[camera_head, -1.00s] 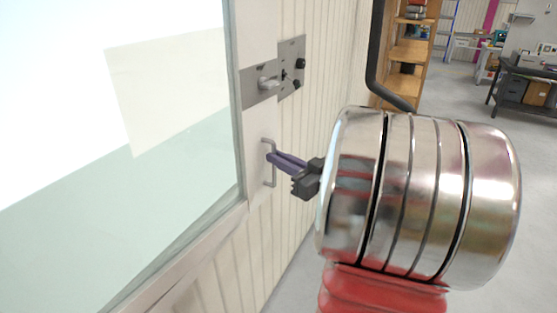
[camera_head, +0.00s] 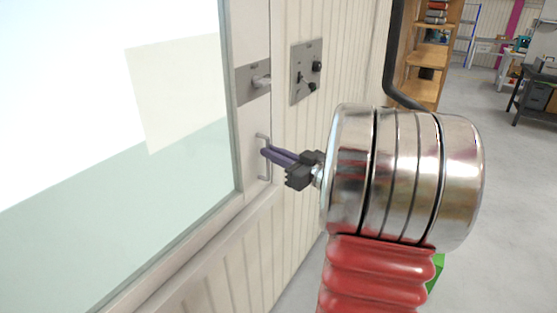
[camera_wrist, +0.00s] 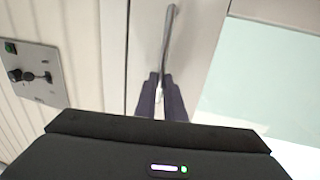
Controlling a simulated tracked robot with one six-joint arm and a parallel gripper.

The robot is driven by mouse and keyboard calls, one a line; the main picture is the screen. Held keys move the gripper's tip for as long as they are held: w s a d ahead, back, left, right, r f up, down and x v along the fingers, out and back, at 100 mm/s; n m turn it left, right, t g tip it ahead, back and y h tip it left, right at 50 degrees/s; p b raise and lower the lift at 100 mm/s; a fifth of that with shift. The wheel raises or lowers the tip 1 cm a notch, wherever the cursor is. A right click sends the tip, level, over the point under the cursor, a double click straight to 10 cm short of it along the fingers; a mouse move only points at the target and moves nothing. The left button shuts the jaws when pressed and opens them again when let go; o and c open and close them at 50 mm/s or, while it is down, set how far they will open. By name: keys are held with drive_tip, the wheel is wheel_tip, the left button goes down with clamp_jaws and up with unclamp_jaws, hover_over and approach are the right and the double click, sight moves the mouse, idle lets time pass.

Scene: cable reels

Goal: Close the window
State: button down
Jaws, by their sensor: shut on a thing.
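The window (camera_head: 180,90) fills the left of the head view, with a pale glass pane and a whitish frame. I cannot tell exactly how far the frame stands from the wall.
A grey control plate with black knobs (camera_head: 307,72) is on the ribbed white wall, right of the window. A dark pipe (camera_head: 392,60) and wooden shelves (camera_head: 430,50) stand behind my arm. A dark workbench (camera_head: 535,90) is at far right. Grey floor (camera_head: 490,190) there is clear.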

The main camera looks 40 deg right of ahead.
drive_tip(key=shift+w+a+r, duration=0.1)
drive_tip(key=shift+w+a, duration=0.1)
drive_tip(key=shift+w, duration=0.45)
drive_tip(key=c, duration=2.1)
unclamp_jaws()
drive_tip(key=shift+w, duration=0.15)
drive_tip(key=shift+o, duration=1.2)
drive_tip(key=s+d, duration=0.1)
drive_tip(key=s, duration=1.3)
drive_tip(key=shift+d, duration=0.25)
drive_tip(key=shift+w, duration=0.1)
